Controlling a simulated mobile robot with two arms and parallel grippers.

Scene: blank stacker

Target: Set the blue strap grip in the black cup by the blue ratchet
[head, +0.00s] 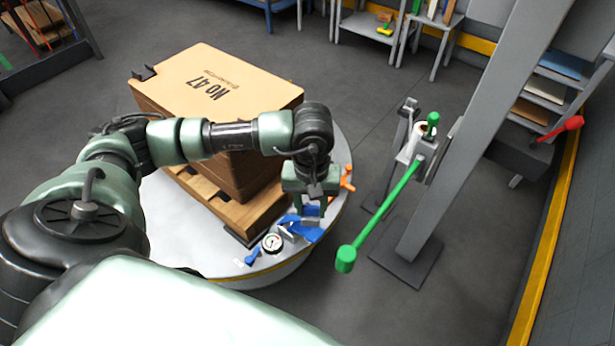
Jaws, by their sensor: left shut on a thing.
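My left gripper (312,205) points down over the right front of the round white table. It is shut on a blue part, mostly hidden by the fingers; I cannot tell its full shape. Directly below and beside it lie blue and grey pieces (308,233), which look like the ratchet; the gripper overlaps them in view. A smaller blue piece (252,256) lies apart at the table's front edge. I cannot make out the black cup. My right gripper is not in view.
A stand with a long green lever (385,215) and a grey post stand to the right.

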